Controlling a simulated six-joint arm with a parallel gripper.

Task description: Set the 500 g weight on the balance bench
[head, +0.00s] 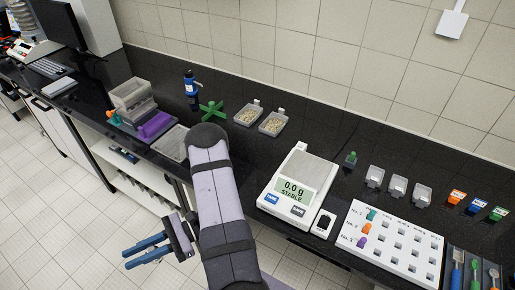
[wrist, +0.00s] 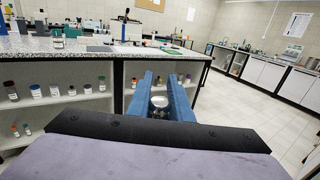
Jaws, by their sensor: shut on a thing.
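My gripper (head: 127,259) hangs at the lower left of the head view, over the floor in front of the dark bench. In the wrist view its two blue fingers (wrist: 160,80) are closed around a small silvery metal piece (wrist: 159,101), which looks like the 500 g weight; its marking cannot be read. The head view does not show this piece clearly. A white balance (head: 290,190) stands on the black bench (head: 318,135) right of my arm and reads 0.0 g, STABLE. Its metal pan is empty.
Trays of grains (head: 248,115), a green cross-shaped piece (head: 212,111) and a dark blue bottle (head: 192,90) stand behind my arm. A white numbered rack (head: 390,245) is right of the balance. The wrist view shows a speckled bench (wrist: 75,47) with bottles on shelves below.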

